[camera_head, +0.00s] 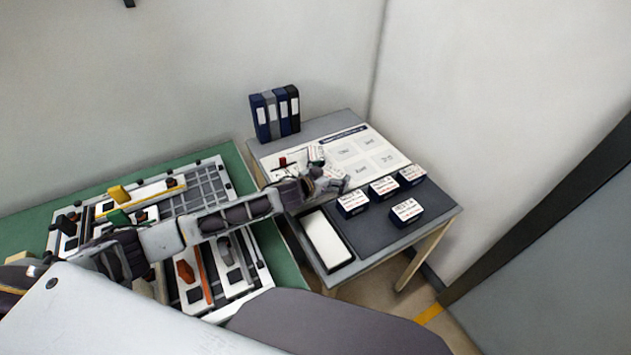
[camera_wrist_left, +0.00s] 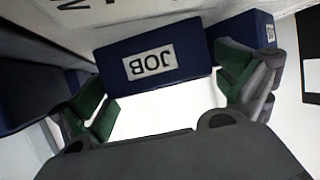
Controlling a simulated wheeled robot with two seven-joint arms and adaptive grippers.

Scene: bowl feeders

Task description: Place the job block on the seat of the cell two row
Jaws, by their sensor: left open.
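The job block is a dark blue block (camera_wrist_left: 153,62) with a white JOB label, upside down in the left wrist view. It lies ahead of and between the green-padded fingers of my open left gripper (camera_wrist_left: 160,95). White surface shows below it. In the head view my left gripper (camera_head: 328,178) is over the side table, at the near edge of the white printed board (camera_head: 395,158). I cannot make out the job block there; the gripper probably covers it. I cannot tell which place is the seat of the cell two row. My right gripper is not in view.
Several blue blocks with white labels (camera_head: 406,212) stand right of the gripper. A white tray (camera_head: 327,240) lies in front, and binders (camera_head: 275,115) stand behind. A small red piece (camera_head: 283,162) is on the board. At left, a green bench (camera_head: 232,165) carries fixtures under my left arm.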

